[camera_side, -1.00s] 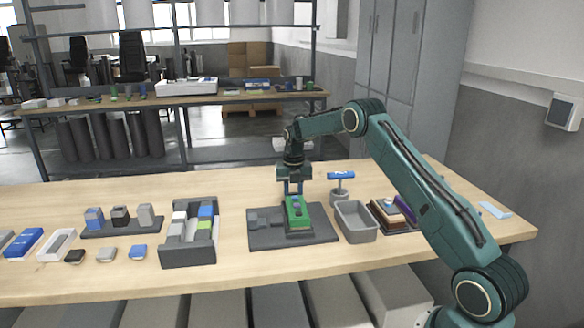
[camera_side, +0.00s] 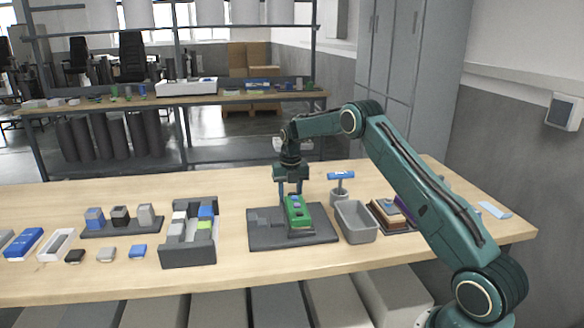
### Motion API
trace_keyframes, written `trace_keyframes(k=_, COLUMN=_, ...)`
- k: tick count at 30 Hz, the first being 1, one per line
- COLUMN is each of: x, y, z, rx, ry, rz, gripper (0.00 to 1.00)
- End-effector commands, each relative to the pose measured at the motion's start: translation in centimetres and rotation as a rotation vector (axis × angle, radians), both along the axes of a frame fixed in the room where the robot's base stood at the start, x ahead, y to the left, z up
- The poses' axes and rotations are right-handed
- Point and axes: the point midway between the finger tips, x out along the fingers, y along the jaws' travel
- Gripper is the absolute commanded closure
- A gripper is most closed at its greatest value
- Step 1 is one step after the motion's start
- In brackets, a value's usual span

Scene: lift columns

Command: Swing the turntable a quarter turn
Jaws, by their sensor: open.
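No part is plainly recognisable as a turntable. A green block (camera_side: 297,214) with a small blue and grey top lies lengthwise on a dark grey base plate (camera_side: 268,240) in the middle of the table. A blue crossbar (camera_side: 341,175) on a grey post stands just right of it. My gripper (camera_side: 290,192) points down at the far end of the green block, jaws apart. I cannot tell whether the fingers touch the block or stand behind it.
A grey open bin (camera_side: 357,222) stands right of the plate, with a tray of stacked pieces (camera_side: 390,214) beyond it. A dark grey rack (camera_side: 188,254) with several blocks stands to the left. Front table space is mostly clear.

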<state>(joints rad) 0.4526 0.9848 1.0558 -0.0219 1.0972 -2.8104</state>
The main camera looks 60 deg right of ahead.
Motion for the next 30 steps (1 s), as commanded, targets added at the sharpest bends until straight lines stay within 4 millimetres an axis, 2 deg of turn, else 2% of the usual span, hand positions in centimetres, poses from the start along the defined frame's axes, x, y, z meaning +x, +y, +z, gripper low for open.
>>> trace_keyframes(k=8, x=-0.2, y=-0.2, z=0.3, rx=0.001, ry=0.004, rz=-0.006, gripper=0.56)
trace_keyframes(k=30, x=-0.1, y=-0.2, z=5.1, rx=-0.001, ry=0.001, rz=-0.005, gripper=0.56)
